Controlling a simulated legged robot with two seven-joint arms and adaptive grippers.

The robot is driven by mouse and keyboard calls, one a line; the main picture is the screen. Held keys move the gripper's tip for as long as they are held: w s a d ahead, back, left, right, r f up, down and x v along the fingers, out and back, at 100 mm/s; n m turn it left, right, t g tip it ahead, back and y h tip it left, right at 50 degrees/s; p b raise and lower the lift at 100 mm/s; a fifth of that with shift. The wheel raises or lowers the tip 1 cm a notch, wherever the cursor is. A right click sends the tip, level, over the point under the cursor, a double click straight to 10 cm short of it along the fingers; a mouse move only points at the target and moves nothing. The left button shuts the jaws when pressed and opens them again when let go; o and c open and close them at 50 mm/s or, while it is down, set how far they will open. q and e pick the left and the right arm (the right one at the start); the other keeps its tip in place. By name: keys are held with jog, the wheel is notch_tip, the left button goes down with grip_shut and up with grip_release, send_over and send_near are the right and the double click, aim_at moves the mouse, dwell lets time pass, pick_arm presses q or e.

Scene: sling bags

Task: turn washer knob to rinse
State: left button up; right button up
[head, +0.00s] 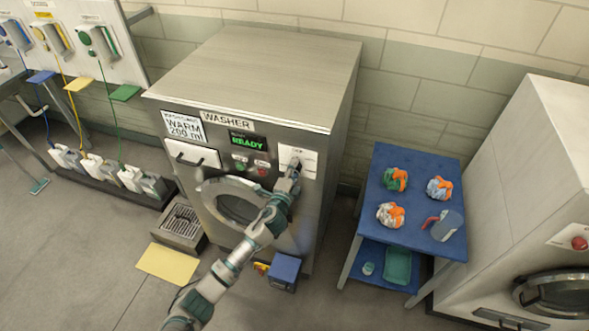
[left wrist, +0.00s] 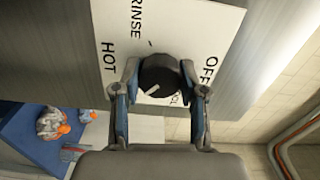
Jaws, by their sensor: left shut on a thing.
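The washer (head: 250,60) is a steel box with a green "READY" display (head: 250,142). Its white dial panel (head: 309,161) is at the upper right of the front. In the left wrist view the dark round knob (left wrist: 160,72) sits on this panel. My left gripper (head: 294,170) has its fingers on either side of the knob and is shut on it, as the left wrist view (left wrist: 160,88) shows. "RINSE" and "HOT" are to the knob's left, "OFF" to its right; a label below it is partly hidden. A white mark shows on the knob's lower left. My right gripper is not in view.
A blue table (head: 385,215) with several colourful bundles stands right of the washer. A white machine (head: 510,180) is at far right. A blue box (head: 284,268) and a yellow mat (head: 168,263) lie on the floor in front. Dispensers hang at the left.

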pick_arm(q)
jog(key=m, duration=0.5)
jog(key=shift+f+m, duration=0.3)
jog(key=shift+f, duration=0.05)
jog(key=m, duration=1)
jog(key=shift+f+m, duration=0.1)
jog(key=shift+m, duration=0.3)
jog(key=m, duration=0.5)
jog(key=shift+s+m, duration=0.1)
jog(key=shift+m, duration=0.2)
jog(key=o, duration=1.1)
jog(key=shift+c, duration=0.2)
jog(key=shift+o, duration=0.4)
jog(key=shift+w, duration=0.2)
jog(key=shift+s+r, duration=0.1)
jog(key=shift+r, duration=0.1)
